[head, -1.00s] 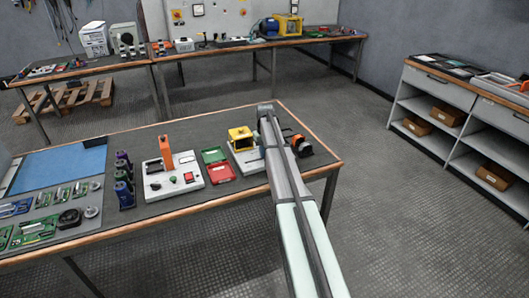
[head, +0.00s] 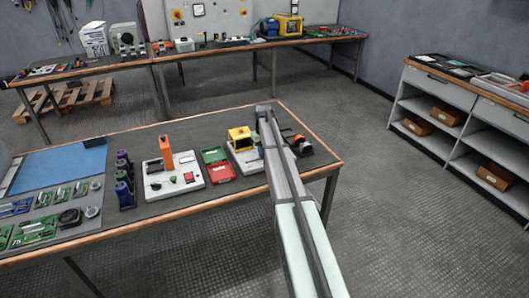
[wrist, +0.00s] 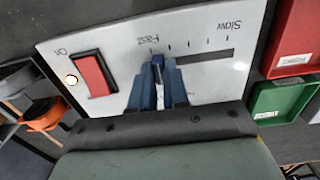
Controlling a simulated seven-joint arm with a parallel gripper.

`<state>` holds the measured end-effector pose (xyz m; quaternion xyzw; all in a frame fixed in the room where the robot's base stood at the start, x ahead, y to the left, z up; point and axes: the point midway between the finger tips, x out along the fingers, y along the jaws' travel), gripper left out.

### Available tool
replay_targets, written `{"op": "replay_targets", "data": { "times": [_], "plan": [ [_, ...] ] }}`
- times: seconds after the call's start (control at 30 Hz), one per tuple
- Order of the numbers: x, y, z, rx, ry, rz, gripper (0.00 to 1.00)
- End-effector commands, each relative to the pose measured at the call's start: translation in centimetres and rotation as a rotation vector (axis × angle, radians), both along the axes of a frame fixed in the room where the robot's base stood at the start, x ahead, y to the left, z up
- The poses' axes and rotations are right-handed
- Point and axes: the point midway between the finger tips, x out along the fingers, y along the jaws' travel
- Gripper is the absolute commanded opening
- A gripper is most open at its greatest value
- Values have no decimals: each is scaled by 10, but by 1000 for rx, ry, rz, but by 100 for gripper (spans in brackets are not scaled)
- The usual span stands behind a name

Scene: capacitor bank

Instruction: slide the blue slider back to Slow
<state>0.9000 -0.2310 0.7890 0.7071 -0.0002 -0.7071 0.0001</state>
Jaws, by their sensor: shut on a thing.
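The light-grey control panel (wrist: 210,82) shows in the wrist view with a dark slot running between the labels Fast (wrist: 149,39) and Slow (wrist: 230,26). The blue slider (wrist: 158,62) is at the Fast end of the slot. My gripper (wrist: 158,75) is shut on the slider; the fingers cover most of it. In the head view my arm hides the gripper and slider; part of the panel's base (head: 249,163) shows beside the arm.
A red rocker switch (wrist: 93,73) is on the panel left of my fingers, near the label On. A red bin (wrist: 297,40) and a green bin (wrist: 284,98) stand close beyond the panel's right edge. A yellow housing (head: 240,134) stands near my arm.

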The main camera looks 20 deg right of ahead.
Motion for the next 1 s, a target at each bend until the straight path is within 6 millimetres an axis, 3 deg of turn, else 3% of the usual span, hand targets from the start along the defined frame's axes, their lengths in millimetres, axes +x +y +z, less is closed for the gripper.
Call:
{"op": "replay_targets", "data": {
  "times": [1.0],
  "plan": [
    [0,42,0,1,0,0,0]
  ]
}}
